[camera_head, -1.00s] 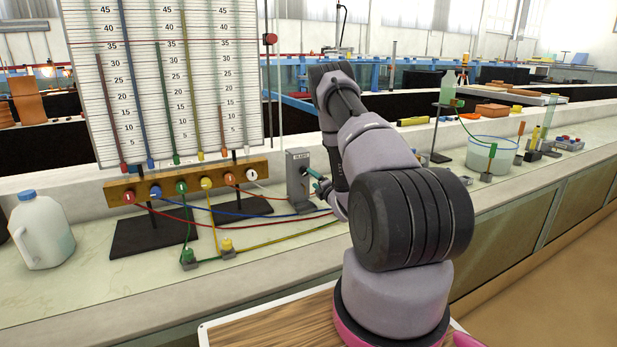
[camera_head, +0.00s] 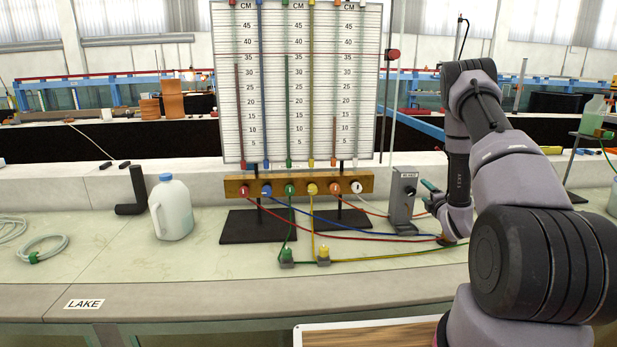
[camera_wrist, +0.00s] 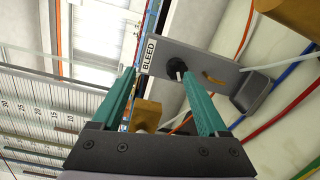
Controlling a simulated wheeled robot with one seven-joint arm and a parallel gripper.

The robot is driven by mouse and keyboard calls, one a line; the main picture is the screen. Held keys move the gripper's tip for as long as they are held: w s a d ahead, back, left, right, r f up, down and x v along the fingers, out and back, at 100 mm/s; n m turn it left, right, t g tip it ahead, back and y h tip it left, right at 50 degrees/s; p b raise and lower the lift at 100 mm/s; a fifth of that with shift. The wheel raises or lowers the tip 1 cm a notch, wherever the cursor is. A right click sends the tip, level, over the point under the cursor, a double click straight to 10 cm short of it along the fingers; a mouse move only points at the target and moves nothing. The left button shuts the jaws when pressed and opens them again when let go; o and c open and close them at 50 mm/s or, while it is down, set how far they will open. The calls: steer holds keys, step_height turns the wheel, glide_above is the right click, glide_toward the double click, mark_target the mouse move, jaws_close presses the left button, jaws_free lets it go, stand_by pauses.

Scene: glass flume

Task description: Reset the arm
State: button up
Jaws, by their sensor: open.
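My gripper (camera_head: 428,187) has teal fingers and is at the right side of a small grey box (camera_head: 403,205) on the counter. In the wrist view the gripper (camera_wrist: 160,85) is open, with its two teal fingers apart. The box's grey plate (camera_wrist: 205,65), labelled BLEED, lies just beyond the fingertips. A black knob (camera_wrist: 174,67) on the plate shows between the fingers. I cannot tell whether a finger touches it. My arm reaches in from the right of the head view.
A manometer board (camera_head: 297,90) stands behind a wooden block (camera_head: 330,184) of coloured ports. Coloured tubes (camera_head: 370,236) run across the counter near my gripper. A white jug (camera_head: 172,208) and a coiled hose (camera_head: 45,247) stand left. The front-left counter is clear.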

step_height(320, 180, up, 16)
steer(key=w+r+m+g+h, duration=0.1)
steer(key=m+g+h, duration=0.15)
steer(key=m, duration=0.55)
steer(key=s+a+r+m+g, duration=0.2)
steer(key=s+a+r+m, duration=0.45)
steer(key=r, duration=0.35)
steer(key=s+a+r+m+g+y, duration=0.1)
steer(key=s+a, duration=0.4)
steer(key=s, duration=0.6)
steer(key=s+a+r+m+g+y, duration=0.2)
steer(key=s+a+r+m+g, duration=0.1)
steer(key=s, duration=0.9)
steer(key=s+a+r+m+g+y, duration=0.2)
steer(key=s+a+m, duration=0.3)
steer(key=s+a, duration=0.3)
steer(key=s+r, duration=0.1)
steer(key=s, duration=0.2)
steer(key=shift+s+a+r+m, duration=0.2)
steer(key=shift+a+r+m, duration=0.05)
steer(key=shift+r+m, duration=0.1)
